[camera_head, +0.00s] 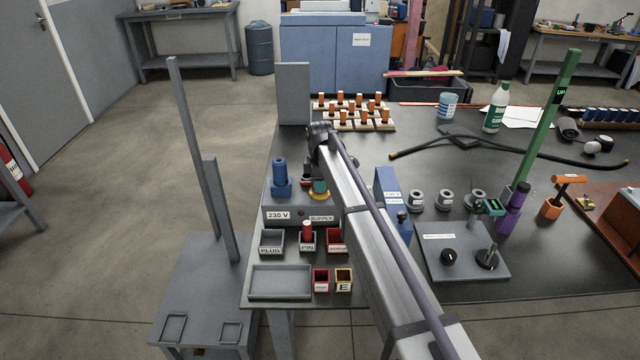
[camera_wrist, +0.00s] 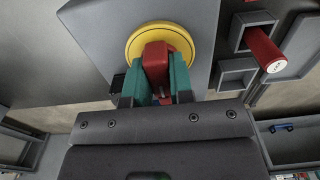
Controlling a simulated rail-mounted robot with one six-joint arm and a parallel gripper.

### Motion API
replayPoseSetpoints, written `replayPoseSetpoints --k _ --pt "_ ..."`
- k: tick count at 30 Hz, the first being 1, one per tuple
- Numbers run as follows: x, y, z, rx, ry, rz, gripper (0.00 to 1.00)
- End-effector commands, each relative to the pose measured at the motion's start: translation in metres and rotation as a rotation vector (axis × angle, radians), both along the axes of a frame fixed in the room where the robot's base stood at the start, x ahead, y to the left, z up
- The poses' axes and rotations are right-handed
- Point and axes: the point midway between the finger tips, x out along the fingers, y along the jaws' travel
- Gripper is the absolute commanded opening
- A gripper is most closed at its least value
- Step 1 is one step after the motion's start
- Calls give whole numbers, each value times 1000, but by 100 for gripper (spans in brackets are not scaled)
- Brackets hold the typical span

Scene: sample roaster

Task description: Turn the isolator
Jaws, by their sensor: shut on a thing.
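The isolator has a red handle (camera_wrist: 157,62) on a round yellow plate (camera_wrist: 132,45), set on the grey supply box. In the wrist view my gripper (camera_wrist: 160,88) has its green fingers on both sides of the red handle and is shut on it. The handle points roughly toward the gripper, along the fingers. In the head view the supply box (camera_head: 283,214) carries "230 V" and "SUPPLY" labels. There the isolator's yellow plate (camera_head: 319,196) shows only in part, with my arm over its right side. My fingertips are mostly hidden in that view.
A blue plug-like fitting (camera_head: 281,178) stands on the box left of the isolator. Small bins, one holding a red pin (camera_head: 307,231), sit in front, with a grey tray (camera_head: 280,282). A tall grey panel (camera_head: 293,93) and racks of orange-topped pieces (camera_head: 358,113) stand behind.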

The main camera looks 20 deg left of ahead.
Motion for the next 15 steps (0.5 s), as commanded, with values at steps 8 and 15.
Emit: replayPoseSetpoints --k 8,15 --pt "0 0 0 0 1 7 0" --pt "0 0 0 0 1 6 31"
